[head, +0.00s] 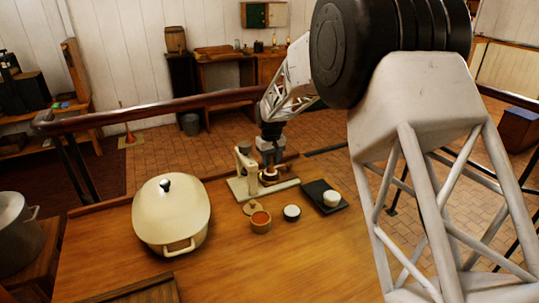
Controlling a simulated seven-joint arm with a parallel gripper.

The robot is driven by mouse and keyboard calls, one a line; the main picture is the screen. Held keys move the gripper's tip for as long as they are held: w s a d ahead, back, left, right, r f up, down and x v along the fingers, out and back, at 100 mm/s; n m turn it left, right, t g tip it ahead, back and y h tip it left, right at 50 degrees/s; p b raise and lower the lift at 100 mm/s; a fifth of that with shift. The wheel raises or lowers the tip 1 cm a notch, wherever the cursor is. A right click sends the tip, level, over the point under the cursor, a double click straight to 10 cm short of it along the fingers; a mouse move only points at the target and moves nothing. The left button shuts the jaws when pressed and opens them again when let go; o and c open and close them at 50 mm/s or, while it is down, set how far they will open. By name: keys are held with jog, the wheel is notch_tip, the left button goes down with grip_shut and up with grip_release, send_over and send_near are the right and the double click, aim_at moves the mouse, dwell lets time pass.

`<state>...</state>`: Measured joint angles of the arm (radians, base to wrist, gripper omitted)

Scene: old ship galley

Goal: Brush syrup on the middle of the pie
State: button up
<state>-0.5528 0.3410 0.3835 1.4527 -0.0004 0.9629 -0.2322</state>
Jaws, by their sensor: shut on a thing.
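My gripper (269,166) is low over a cream stand (243,186) with an upright post, at the far side of the wooden table. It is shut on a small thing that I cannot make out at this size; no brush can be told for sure. A small brown round thing shows under the fingers, and I cannot tell whether it is the pie. A small wooden cup (261,226) with orange-red content, perhaps the syrup, stands open in front of the stand. A round brown lid-like piece (251,207) is just behind the cup.
A black tray (318,187) holds a small white round thing (331,199). A large cream lidded pot (171,215) fills the table's left. The front middle of the tabletop (270,270) is clear.

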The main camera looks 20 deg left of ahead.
jog(key=shift+s+d, duration=0.3)
jog(key=shift+w+a, duration=0.75)
jog(key=shift+s+d, duration=0.85)
jog(key=shift+w+a, duration=0.85)
jog(key=shift+s+d+r, duration=0.15)
jog(key=shift+s+d, duration=0.05)
jog(key=shift+d, duration=0.05)
jog(key=shift+s+d, duration=0.55)
jog(key=shift+s, duration=0.05)
jog(key=shift+w+a+f, duration=0.2)
jog(key=shift+w+a, duration=0.05)
jog(key=shift+w+a+r, duration=0.2)
jog(key=shift+w+a, duration=0.35)
jog(key=shift+w, duration=0.05)
jog(key=shift+r, duration=3.9)
